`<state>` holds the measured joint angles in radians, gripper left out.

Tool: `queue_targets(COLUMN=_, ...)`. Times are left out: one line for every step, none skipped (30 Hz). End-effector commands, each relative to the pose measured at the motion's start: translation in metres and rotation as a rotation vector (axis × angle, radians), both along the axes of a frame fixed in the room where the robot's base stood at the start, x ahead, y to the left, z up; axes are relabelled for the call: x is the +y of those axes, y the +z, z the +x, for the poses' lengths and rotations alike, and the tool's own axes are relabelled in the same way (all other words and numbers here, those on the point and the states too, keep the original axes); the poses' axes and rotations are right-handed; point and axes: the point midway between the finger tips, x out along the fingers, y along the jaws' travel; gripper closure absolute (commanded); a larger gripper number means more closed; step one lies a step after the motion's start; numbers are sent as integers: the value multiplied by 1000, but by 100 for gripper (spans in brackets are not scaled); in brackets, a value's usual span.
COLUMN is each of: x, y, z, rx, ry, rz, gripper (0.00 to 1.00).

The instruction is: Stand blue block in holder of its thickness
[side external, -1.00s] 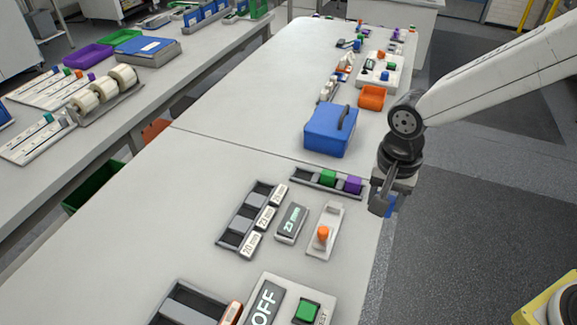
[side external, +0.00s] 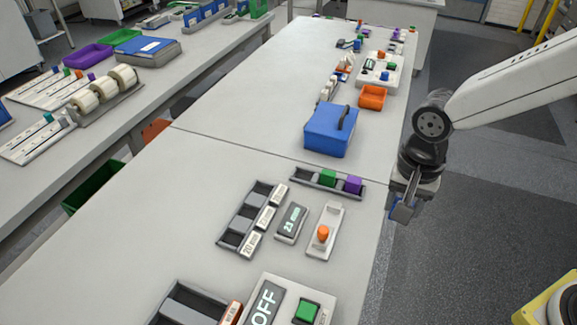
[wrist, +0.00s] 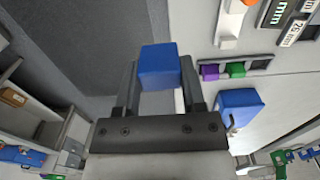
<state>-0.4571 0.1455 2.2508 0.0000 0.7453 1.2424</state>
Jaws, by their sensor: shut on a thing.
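The blue block (wrist: 158,68) is held between the two fingers of my gripper (wrist: 156,80) in the wrist view. In the side view my gripper (side external: 404,206) hangs just right of the table's edge, and only a sliver of the blue block (side external: 393,203) shows beside the finger. A grey holder (side external: 245,222) with three slots lies on the table to the left, its slots looking empty. Its labels include one reading 20 mm; the others are hard to read. A small display (side external: 291,223) beside it reads 23 mm.
A grey tray (side external: 309,182) with a green block (side external: 328,177) and a purple block (side external: 353,185) lies near my gripper. A slider panel with an orange knob (side external: 323,233), a blue case (side external: 330,131) and an OFF display (side external: 264,306) also stand on the table.

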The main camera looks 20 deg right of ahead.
Motion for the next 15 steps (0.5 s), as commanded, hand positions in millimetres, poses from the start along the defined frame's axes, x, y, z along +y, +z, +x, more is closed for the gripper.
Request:
queue_targets(x=0, y=0, z=0, rx=0, ry=0, rz=0, gripper=100)
queue_targets(x=0, y=0, z=0, rx=0, ry=0, rz=0, gripper=100)
queue_targets(x=0, y=0, z=0, rx=0, ry=0, rz=0, gripper=100)
queue_targets(x=0, y=0, z=1, rx=0, ry=0, rz=0, gripper=100)
queue_targets(x=1, y=0, z=1, rx=0, ry=0, rz=0, gripper=100)
queue_targets(x=1, y=0, z=2, rx=0, ry=0, rz=0, gripper=100)
queue_targets(x=2, y=0, z=3, rx=0, ry=0, rz=0, gripper=100)
queue_targets(x=3, y=0, z=4, rx=0, ry=0, rz=0, gripper=100)
queue_targets(x=4, y=0, z=6, rx=0, ry=0, rz=0, gripper=100)
queue_targets(x=5, y=1, z=8, rx=0, ry=0, rz=0, gripper=100)
queue_targets(x=7, y=1, z=10, rx=0, ry=0, rz=0, gripper=100)
queue_targets(x=9, y=1, z=13, rx=0, ry=0, rz=0, gripper=100)
queue_targets(x=11, y=1, z=16, rx=1, ry=0, rz=-1, gripper=100)
queue_targets(x=13, y=1, z=19, rx=1, ry=0, rz=-1, gripper=100)
queue_targets(x=16, y=2, z=24, rx=0, ry=0, rz=0, gripper=100)
